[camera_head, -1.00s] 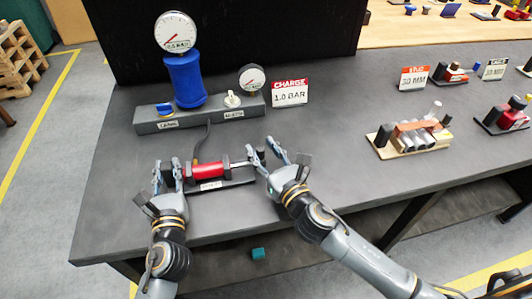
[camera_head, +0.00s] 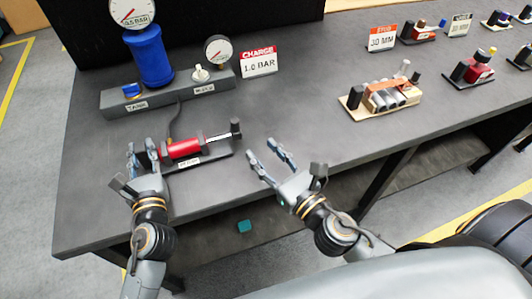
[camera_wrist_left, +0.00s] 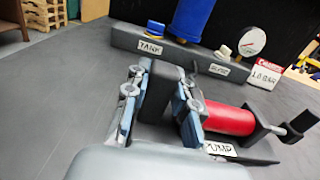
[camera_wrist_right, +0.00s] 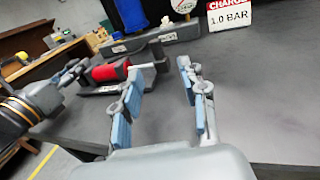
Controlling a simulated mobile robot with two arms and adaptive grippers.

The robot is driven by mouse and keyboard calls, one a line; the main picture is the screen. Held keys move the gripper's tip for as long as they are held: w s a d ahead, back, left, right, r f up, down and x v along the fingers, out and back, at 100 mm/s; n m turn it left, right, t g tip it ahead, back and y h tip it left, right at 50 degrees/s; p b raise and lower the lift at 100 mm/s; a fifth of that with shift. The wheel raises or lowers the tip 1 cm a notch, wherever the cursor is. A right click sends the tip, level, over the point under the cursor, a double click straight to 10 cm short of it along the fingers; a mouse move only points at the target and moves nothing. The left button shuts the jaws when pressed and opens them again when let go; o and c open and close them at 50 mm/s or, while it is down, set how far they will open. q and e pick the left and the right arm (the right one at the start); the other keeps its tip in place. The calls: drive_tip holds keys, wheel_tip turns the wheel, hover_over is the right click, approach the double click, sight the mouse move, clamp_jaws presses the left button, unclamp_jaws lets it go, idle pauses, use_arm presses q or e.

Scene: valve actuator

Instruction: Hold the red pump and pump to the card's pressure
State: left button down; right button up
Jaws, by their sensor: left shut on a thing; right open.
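The red pump (camera_head: 183,149) lies on its dark base near the table's front left, with its rod and dark handle (camera_head: 235,128) pointing right. My left gripper (camera_head: 143,152) is shut on the dark end block (camera_wrist_left: 160,92) at the pump's left end, beside the red barrel (camera_wrist_left: 230,119). My right gripper (camera_head: 271,156) is open and empty, right of the handle and apart from it. The card (camera_head: 258,62) reads CHARGE 1.0 BAR. A large gauge (camera_head: 132,11) tops the blue tank (camera_head: 152,55). A small gauge (camera_head: 218,48) stands by the white knob (camera_head: 200,73); its reading is too small to tell.
A grey block (camera_head: 125,106) carries the tank, a blue knob (camera_head: 132,91) and the white knob. A hose runs from it to the pump. A wooden stand with grey cylinders (camera_head: 352,103) is at right. The table between is clear.

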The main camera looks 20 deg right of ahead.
sight(236, 129)
drive_tip(key=shift+w+d, duration=0.1)
drive_tip(key=c, duration=0.6)
drive_tip(key=shift+w+d+f+n+y, duration=0.1)
drive_tip(key=shift+d+f+n+y, duration=0.05)
drive_tip(key=shift+n+y, duration=0.15)
clamp_jaws()
drive_tip(key=d+y, duration=0.1)
drive_tip(key=d+n+g+y, duration=0.1)
drive_tip(key=d+f+n+y, duration=0.1)
drive_tip(key=shift+w+f+g, duration=0.1)
drive_tip(key=shift+w+g, duration=0.2)
drive_tip(key=d+n+g+y, duration=0.1)
drive_tip(key=s+d+n+y, duration=0.1)
drive_tip(key=d, duration=0.1)
drive_tip(key=d+n+g+y, duration=0.1)
drive_tip(key=shift+s+d+r+g+y, duration=0.25)
drive_tip(key=shift+d+r+g+y, duration=0.05)
drive_tip(key=shift+d+r, duration=0.1)
drive_tip(key=shift+s+d+r+y, duration=0.2)
drive_tip(key=shift+s+d+y, duration=0.05)
drive_tip(key=shift+d+y, duration=0.1)
drive_tip(key=shift+n+g, duration=0.3)
drive_tip(key=x, duration=1.4)
